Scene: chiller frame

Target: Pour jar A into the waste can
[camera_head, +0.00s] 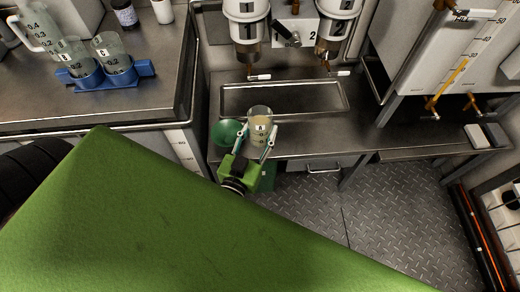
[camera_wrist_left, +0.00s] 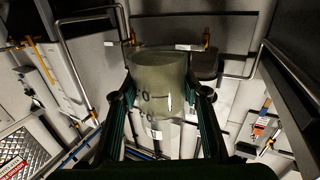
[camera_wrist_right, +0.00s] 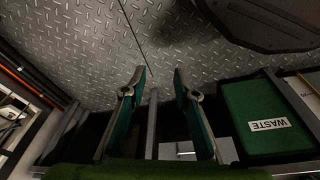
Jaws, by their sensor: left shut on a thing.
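Jar A (camera_head: 260,128), a clear jar with a pale cloudy content and an "A" label, is held between the fingers of my left gripper (camera_head: 265,143) in front of the metal bench. It looks about upright in the head view. In the left wrist view the jar (camera_wrist_left: 158,75) sits between both fingers, its graduation marks showing. The waste can (camera_wrist_right: 250,105), green with a white WASTE label, stands at the right of the right wrist view. My right gripper (camera_wrist_right: 160,75) is open and empty, with its fingers apart, left of the can. It is not visible in the head view.
A blue rack (camera_head: 110,80) with two beakers stands on the left counter. A shallow tray (camera_head: 285,97) lies under two numbered dispensers (camera_head: 247,22). A round green object (camera_head: 226,131) is beside jar A. Patterned metal floor (camera_head: 345,220) is open at the right.

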